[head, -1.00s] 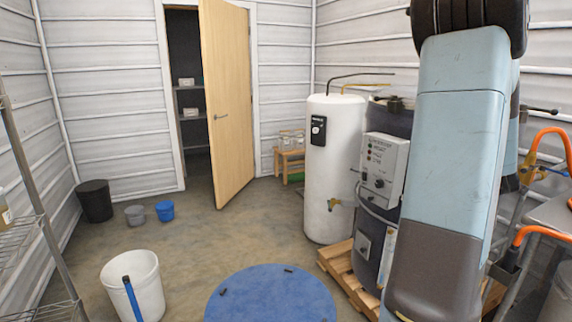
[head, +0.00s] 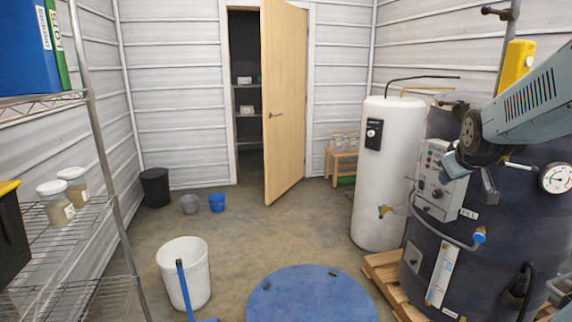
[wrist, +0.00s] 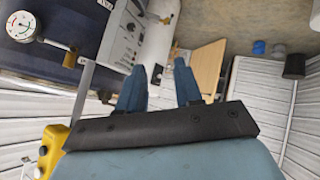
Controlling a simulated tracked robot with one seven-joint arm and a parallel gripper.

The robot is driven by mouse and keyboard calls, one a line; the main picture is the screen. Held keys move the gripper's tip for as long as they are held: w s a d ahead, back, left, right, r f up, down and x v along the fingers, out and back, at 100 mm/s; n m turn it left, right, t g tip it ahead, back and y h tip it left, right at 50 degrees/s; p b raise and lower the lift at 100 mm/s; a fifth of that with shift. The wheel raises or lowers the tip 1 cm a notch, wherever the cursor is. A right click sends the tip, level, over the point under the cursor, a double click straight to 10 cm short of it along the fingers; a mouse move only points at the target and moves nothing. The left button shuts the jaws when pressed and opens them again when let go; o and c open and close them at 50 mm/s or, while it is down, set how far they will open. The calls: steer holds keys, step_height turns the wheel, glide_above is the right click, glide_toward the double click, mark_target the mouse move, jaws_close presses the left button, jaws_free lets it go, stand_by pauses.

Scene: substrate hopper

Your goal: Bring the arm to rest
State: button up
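My gripper (wrist: 162,70) shows in the wrist view with its two blue fingers apart and nothing between them. In the head view my arm reaches in from the right edge, in front of the dark drum (head: 470,265) and close to its grey control box (head: 433,180). The gripper's fingers cannot be made out clearly in the head view. In the wrist view the control box (wrist: 122,45) and the white tank (wrist: 158,38) lie beyond the fingers, with the picture tilted.
A pressure gauge (head: 556,178) and a yellow device (head: 515,66) are near my arm. A wire shelf (head: 75,215) stands at left, a white bucket (head: 185,275) and blue round lid (head: 310,297) on the floor. The door (head: 284,100) stands ajar.

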steer(key=s+a+g+y, duration=0.1)
steer(key=s+a+y, duration=0.1)
steer(key=s+a, duration=0.5)
steer(key=s+a+m+g+y, duration=0.1)
steer(key=s+a+g, duration=0.1)
steer(key=s+a, duration=0.6)
steer(key=a, duration=0.5)
steer(key=shift+s+a+f+y, duration=0.25)
steer(key=shift+s+y, duration=0.05)
steer(key=shift+y, duration=0.1)
